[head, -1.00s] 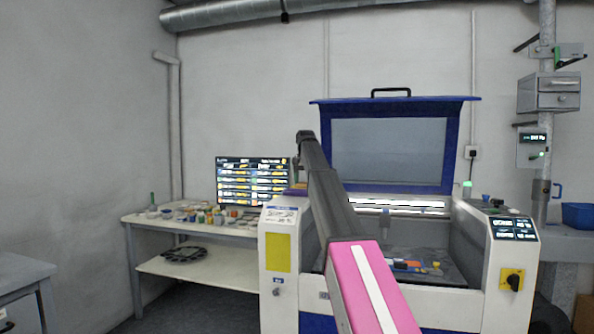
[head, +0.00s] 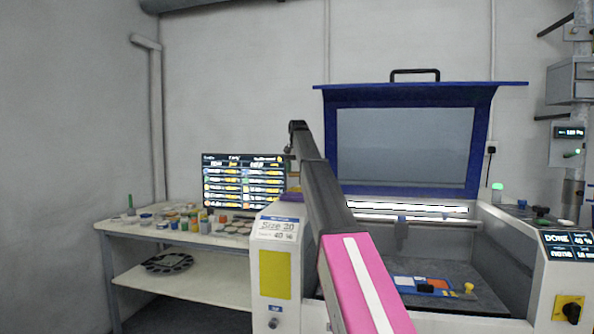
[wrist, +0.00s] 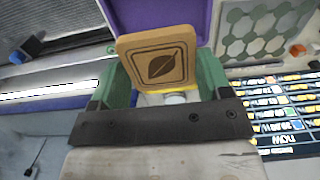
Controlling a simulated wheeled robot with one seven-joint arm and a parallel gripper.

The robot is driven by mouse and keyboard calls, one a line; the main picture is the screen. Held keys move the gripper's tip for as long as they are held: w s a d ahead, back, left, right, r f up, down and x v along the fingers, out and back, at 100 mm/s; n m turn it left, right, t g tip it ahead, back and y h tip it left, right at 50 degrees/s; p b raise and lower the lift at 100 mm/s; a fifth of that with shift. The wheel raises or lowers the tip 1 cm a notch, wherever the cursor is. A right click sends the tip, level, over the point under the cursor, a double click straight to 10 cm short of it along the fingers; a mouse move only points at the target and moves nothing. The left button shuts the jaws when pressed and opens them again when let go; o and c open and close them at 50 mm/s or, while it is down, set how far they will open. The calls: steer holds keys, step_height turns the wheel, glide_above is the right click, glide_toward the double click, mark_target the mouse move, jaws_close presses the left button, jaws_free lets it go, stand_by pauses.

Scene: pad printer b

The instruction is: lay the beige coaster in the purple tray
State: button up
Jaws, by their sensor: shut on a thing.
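The beige coaster (wrist: 157,58) is a square tan tile with a dark leaf-like mark inside a square outline. In the wrist view my gripper (wrist: 163,82) has its green fingers on either side of it and is shut on it. The coaster stands tilted up, its marked face towards the wrist camera. The purple tray (wrist: 126,12) shows behind the coaster at the top of the wrist view; part of it is hidden by the coaster and cut off by the frame. In the head view my arm hides the coaster, and I cannot make out the tray clearly.
The white machine (head: 273,240) with its raised blue-framed lid (head: 482,140) stands to the right. A table (head: 125,228) with several small pots is at the left, with a lit screen (head: 243,182). A hexagon-patterned panel (wrist: 262,35) is at the wrist view's upper right.

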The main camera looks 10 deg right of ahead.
steer(key=shift+f, duration=4.4)
steer(key=shift+f, duration=0.6)
steer(key=o, duration=0.9)
steer(key=shift+o, duration=0.2)
step_height(320, 180, up, 10)
steer(key=shift+f, duration=0.25)
steer(key=shift+r, duration=0.65)
